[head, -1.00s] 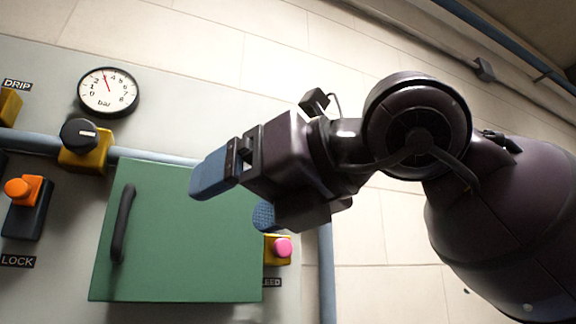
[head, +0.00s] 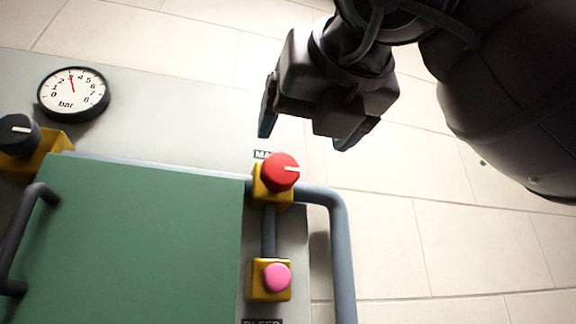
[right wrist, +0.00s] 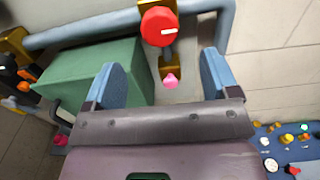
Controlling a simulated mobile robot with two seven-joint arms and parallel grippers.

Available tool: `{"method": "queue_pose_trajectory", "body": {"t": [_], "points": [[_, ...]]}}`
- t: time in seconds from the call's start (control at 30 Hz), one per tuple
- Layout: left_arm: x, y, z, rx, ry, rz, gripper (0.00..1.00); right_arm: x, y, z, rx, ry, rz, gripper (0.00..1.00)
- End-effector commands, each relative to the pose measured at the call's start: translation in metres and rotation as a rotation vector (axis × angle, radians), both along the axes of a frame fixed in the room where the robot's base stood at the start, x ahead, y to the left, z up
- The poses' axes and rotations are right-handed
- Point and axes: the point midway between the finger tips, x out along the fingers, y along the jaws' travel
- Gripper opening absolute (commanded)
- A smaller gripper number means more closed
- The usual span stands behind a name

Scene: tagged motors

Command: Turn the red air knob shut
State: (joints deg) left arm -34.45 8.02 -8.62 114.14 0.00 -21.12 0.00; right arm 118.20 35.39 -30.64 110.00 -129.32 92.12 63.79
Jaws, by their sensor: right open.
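The red air knob (head: 280,172) sits on a yellow valve block (head: 272,190) on the grey panel, just right of the green door. Its white mark lies level, pointing right in the head view. My right gripper (head: 306,139) is open and empty, its blue-padded fingers pointing down above the knob and apart from it. In the right wrist view the knob (right wrist: 158,26) shows beyond the open fingers (right wrist: 162,72), roughly between their lines. A label above the knob is partly hidden by the knob. My left gripper is out of view.
A pink button (head: 277,278) is below the knob. A grey pipe (head: 342,240) bends down at its right. The green door (head: 150,240) stands out at the left. A bar gauge (head: 73,93) and black knob (head: 18,133) are farther left. Beige wall (head: 450,240) is right.

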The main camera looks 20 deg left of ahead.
Motion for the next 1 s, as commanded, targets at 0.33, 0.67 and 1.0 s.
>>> {"method": "queue_pose_trajectory", "body": {"t": [0.33, 0.67, 1.0], "points": [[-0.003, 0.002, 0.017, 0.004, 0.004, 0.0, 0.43, 0.048, 0.033, 0.002, -0.001, 0.002, 0.002, 0.81], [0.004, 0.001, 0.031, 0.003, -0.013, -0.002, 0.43, 0.075, 0.051, 0.0, -0.001, 0.0, 0.002, 0.81], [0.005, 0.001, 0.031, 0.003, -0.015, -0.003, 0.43, 0.077, 0.053, -0.001, -0.001, 0.0, 0.002, 0.81]]}}
